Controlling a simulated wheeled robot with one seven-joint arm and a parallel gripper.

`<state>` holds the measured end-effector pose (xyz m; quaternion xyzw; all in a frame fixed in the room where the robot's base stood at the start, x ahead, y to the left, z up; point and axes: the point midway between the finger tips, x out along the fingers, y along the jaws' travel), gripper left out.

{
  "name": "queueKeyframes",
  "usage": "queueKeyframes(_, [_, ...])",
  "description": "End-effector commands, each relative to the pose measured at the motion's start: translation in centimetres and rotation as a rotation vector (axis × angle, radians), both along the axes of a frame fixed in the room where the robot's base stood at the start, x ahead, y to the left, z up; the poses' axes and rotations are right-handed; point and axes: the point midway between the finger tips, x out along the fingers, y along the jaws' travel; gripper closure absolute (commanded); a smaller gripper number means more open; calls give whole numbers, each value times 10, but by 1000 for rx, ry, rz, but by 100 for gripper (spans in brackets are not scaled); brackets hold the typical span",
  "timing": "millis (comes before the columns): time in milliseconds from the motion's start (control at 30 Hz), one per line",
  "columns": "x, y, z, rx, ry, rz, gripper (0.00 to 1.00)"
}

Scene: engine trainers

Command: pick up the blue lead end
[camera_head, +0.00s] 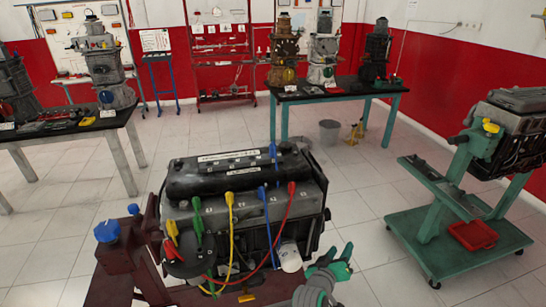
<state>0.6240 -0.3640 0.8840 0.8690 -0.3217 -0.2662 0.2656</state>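A blue lead stands out on the grey engine (215,200) in the middle of the view. One blue lead end (262,192) sits upright on the engine's near top edge, and its wire hangs down the front. Another blue end (273,151) stands further back by the black cover, with a short blue piece below it. My gripper (340,262), grey with green fingers, is at the lower right of the engine. Its fingers look spread with nothing between them. It is apart from the blue lead ends, lower and to their right.
Yellow, green and red lead ends stand beside the blue one, with a red wire (283,232) looping close by. A white cylinder (290,257) is left of my gripper. A green wheeled stand (450,240) is at right. Floor between is clear.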

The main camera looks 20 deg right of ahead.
Motion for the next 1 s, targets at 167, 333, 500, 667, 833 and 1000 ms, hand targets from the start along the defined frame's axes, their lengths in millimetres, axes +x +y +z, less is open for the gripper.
queueKeyframes(167, [26, -38, 41, 40, 11, -100, 60])
queueKeyframes(333, [42, -69, 79, 96, 28, -182, 60])
queueKeyframes(500, [52, -93, 116, 167, 43, -250, 60])
queueKeyframes(667, [59, -109, 147, 237, 55, -294, 60])
queueKeyframes(833, [65, -118, 184, 319, 65, -325, 60])
queueKeyframes(1000, [75, -117, 225, 417, 79, -334, 60])
